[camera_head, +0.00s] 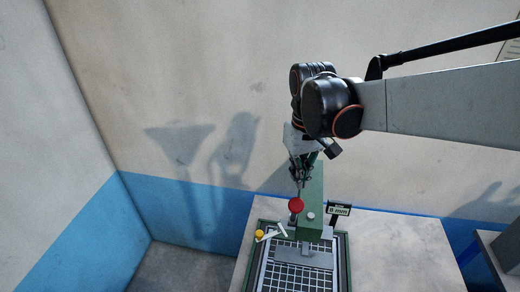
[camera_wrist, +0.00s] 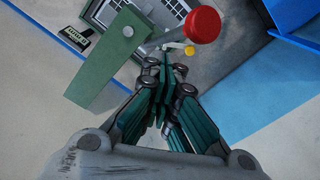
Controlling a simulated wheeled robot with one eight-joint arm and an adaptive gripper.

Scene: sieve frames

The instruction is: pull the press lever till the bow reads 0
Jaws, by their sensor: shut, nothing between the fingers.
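The green press (camera_head: 314,196) stands on a pale table, and its arm also shows in the wrist view (camera_wrist: 105,68). Its lever ends in a red knob (camera_head: 296,206), seen large in the wrist view (camera_wrist: 203,25) with a grey rod running from it towards the press. A small black display (camera_head: 340,210) on the press seems to read 9 mm; in the wrist view (camera_wrist: 74,37) it is not legible. My gripper (camera_head: 300,182) is shut and empty, just above the knob in the head view. In the wrist view its fingertips (camera_wrist: 166,70) look near the lever, with no clear contact.
A framed mesh (camera_head: 300,276) lies under the press. A yellow knob (camera_head: 260,233) and a white handle (camera_head: 272,235) sit left of the press. Walls stand behind and left. The table (camera_head: 405,262) is clear on the right, with a grey block (camera_head: 505,252) beyond.

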